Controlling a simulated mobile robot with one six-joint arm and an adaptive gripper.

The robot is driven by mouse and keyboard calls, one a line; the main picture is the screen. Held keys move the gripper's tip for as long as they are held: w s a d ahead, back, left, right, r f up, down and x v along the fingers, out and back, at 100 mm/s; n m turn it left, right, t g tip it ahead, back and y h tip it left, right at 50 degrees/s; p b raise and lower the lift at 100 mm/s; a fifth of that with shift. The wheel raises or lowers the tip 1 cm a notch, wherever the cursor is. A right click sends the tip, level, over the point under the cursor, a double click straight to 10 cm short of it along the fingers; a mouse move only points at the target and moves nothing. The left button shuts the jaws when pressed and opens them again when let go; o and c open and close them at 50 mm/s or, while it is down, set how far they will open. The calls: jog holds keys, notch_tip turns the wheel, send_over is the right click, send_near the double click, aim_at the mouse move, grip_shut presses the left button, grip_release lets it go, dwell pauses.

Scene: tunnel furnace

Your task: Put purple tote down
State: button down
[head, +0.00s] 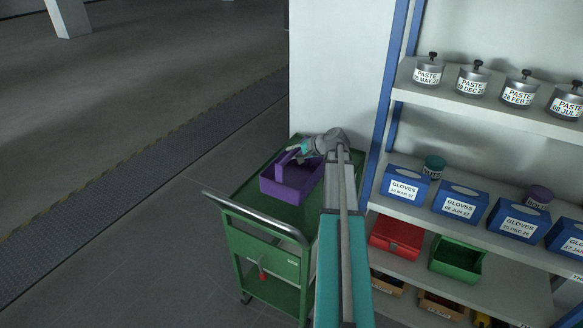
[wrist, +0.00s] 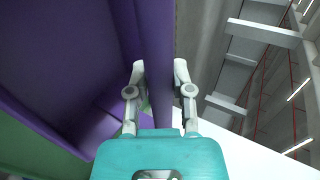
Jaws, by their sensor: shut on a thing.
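The purple tote (head: 283,191) is over the top shelf of the green cart (head: 240,196) in the head view. I cannot tell whether its bottom touches the shelf. My gripper (head: 297,153) is at the tote's upper part, partly hidden by my own arm. In the wrist view my gripper (wrist: 160,80) has one finger on each side of a purple bar of the tote (wrist: 153,45) and is shut on it. Tote walls fill the left of the wrist view, with some green below them.
A shelf rack (head: 450,205) stands right of the cart with paste jars (head: 428,72), blue glove boxes (head: 405,187), a red bin (head: 396,236) and a green bin (head: 457,259). A white wall (head: 340,70) is behind the cart. The floor to the left is open.

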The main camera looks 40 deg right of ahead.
aim_at(292, 178)
jog(key=shift+w+d+f+b, duration=0.3)
jog(key=shift+w+f+b, duration=0.3)
jog(key=shift+f, duration=0.25)
jog(key=shift+w+d+f+b, duration=0.1)
jog(key=shift+w+f+b, duration=0.1)
jog(key=shift+f+b, duration=0.8)
jog(key=shift+w+d+f+b, duration=0.1)
jog(key=shift+w+f+b, duration=0.1)
jog(key=shift+f+b, duration=0.8)
jog(key=shift+f, duration=0.15)
jog(key=c, duration=0.5)
grip_release()
